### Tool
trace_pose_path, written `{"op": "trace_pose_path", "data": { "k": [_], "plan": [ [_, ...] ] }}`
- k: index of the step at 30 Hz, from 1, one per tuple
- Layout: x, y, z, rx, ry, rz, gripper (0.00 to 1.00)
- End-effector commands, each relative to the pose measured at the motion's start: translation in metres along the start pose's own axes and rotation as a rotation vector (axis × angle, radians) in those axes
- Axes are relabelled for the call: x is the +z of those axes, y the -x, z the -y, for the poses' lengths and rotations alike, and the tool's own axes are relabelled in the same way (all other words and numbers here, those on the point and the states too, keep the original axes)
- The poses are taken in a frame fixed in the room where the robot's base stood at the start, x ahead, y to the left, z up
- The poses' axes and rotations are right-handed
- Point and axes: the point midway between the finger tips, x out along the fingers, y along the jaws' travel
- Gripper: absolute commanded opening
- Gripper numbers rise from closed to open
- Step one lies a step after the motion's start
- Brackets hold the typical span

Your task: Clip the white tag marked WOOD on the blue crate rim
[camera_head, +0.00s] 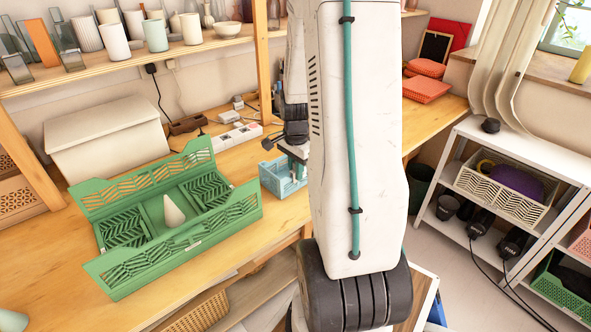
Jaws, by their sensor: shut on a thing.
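The small light-blue crate (273,181) stands on the wooden table, just right of the large green crate. My white arm hides its right side. My gripper (291,146) is partly hidden behind my arm, above the back of the blue crate. It is shut on a small white piece, which looks like the white tag (295,152). Its marking is too small to read. I cannot tell whether the tag touches the crate rim.
A green crate (110,283) with folded-out sides and a white cone (173,211) inside fills the table's middle. A power strip (240,136) and cables lie behind the blue crate. A white shelf unit (540,150) with crates stands at right.

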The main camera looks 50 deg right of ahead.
Motion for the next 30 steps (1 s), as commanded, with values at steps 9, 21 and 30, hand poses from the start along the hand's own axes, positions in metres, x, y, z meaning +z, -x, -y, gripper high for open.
{"op": "trace_pose_path", "data": {
  "k": [9,21,30],
  "plan": [
    [0.0,-0.004,0.0,0.0,0.0,0.0,0.0],
    [0.0,-0.009,0.0,0.001,0.0,0.001,0.0],
    [0.0,-0.012,0.0,0.0,0.0,0.0,0.0]
  ]
}}
